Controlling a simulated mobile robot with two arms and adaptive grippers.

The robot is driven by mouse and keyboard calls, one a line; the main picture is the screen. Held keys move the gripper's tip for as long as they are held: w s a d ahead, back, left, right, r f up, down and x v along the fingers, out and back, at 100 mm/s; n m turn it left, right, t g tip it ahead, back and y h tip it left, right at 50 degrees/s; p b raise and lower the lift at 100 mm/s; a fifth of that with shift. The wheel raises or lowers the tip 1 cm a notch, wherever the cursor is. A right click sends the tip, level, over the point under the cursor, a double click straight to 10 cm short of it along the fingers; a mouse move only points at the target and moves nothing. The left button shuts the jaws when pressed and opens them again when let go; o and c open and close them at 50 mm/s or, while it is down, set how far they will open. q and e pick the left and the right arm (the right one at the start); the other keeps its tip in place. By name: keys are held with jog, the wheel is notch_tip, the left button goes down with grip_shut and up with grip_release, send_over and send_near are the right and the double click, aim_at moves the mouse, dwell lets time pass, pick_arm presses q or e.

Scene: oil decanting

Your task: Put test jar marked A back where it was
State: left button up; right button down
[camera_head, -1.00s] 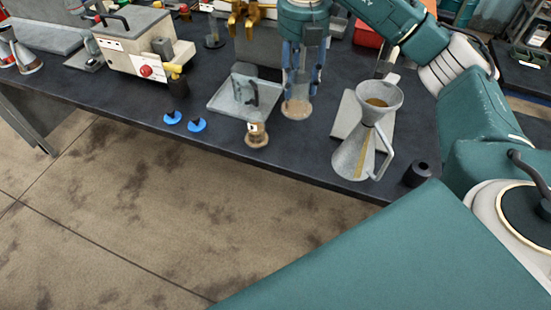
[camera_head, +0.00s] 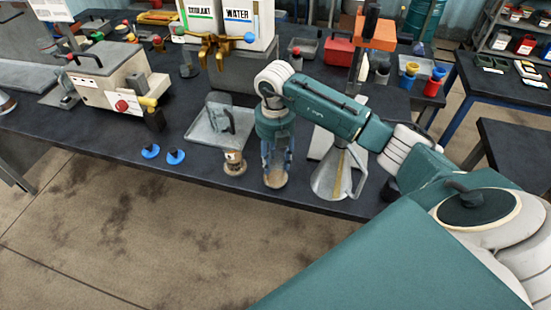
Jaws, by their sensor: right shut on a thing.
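My right gripper (camera_head: 277,163) points down over the front part of the dark bench and is shut on a small clear jar (camera_head: 276,181) with brownish contents. I cannot read a mark on this jar, and cannot tell whether its base touches the bench. A second small jar (camera_head: 235,163) with brownish contents and a pale label stands just left of it, apart from it; its mark is too small to read. My left gripper is not in view.
The bench's front edge is close.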

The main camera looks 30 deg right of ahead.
jog(key=shift+f, duration=0.55)
jog(key=c, duration=1)
grip_release()
jog(key=shift+c, duration=0.2)
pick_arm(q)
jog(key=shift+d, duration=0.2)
pick_arm(e)
jog(key=shift+r, duration=0.2)
jog(key=shift+r+b, duration=0.3)
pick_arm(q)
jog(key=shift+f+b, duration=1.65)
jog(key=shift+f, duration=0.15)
pick_arm(e)
notch_tip(320, 180, up, 11)
jog(key=shift+r, duration=0.2)
